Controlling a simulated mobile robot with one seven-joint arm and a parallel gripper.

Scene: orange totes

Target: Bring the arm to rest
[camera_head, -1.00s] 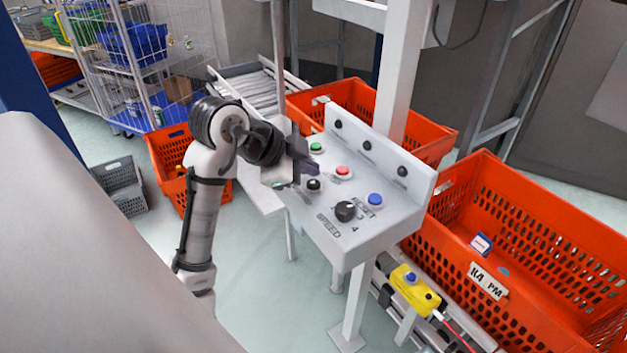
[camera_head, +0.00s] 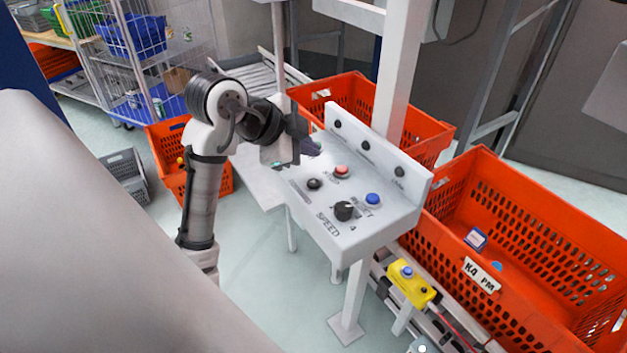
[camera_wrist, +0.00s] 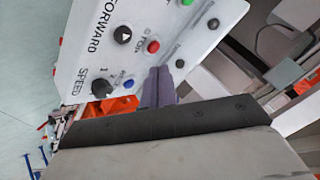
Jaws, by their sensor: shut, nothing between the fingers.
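My gripper (camera_head: 308,150) is at the end of my arm, above the back left part of the grey control panel (camera_head: 350,235). Its purple fingers are together and empty; they also show in the wrist view (camera_wrist: 159,72). In the head view the gripper partly covers the green button.
A large orange tote (camera_head: 450,215) stands right of the panel and another (camera_head: 440,128) behind it. A smaller orange tote (camera_head: 213,185) stands behind my arm. A white post (camera_head: 400,75) rises behind the panel. A yellow button box (camera_head: 412,287) sits below.

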